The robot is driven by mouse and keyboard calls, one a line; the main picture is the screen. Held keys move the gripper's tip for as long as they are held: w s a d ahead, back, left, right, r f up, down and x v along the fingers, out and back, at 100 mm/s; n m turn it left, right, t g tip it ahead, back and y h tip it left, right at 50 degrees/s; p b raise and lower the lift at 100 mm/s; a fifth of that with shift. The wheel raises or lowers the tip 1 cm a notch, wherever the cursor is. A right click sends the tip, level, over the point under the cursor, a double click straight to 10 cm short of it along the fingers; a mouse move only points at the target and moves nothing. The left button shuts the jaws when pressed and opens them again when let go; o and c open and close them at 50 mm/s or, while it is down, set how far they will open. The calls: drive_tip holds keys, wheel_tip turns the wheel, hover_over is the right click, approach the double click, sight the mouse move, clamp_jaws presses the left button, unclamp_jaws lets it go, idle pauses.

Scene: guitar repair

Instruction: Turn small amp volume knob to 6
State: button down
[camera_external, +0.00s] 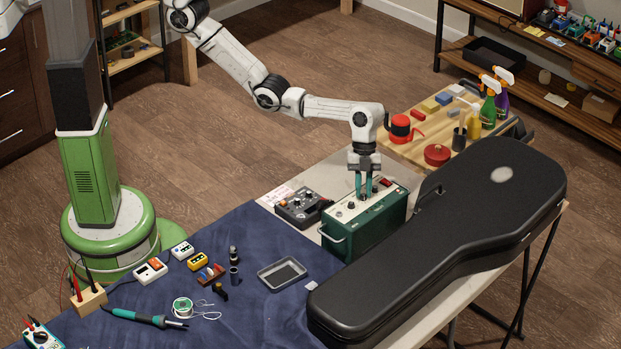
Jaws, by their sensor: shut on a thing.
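The small amp (364,236) is a dark green box with a light top panel and a side handle. It stands on the table between the blue cloth and the black guitar case. Small knobs and a red switch show on its top panel. My gripper (364,196) points straight down at this panel, its green-tipped fingers closed around a knob near the panel's middle. The fingers hide the knob, and its number marks are too small to read.
A black guitar case (440,235) lies close along the amp's right side. A dark pedal-like device (303,207) sits at its left. A metal tray (282,274), soldering iron (140,317) and small tools lie on the blue cloth. Spray bottles (489,108) stand on the wooden board behind.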

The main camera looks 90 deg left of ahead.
drive_tip(key=c, duration=1)
unclamp_jaws()
drive_tip(key=shift+c, duration=0.2)
drive_tip(key=b+v, duration=0.1)
drive_tip(key=v, duration=0.9)
drive_tip(key=shift+r, duration=0.4)
drive_tip(key=shift+a, duration=0.1)
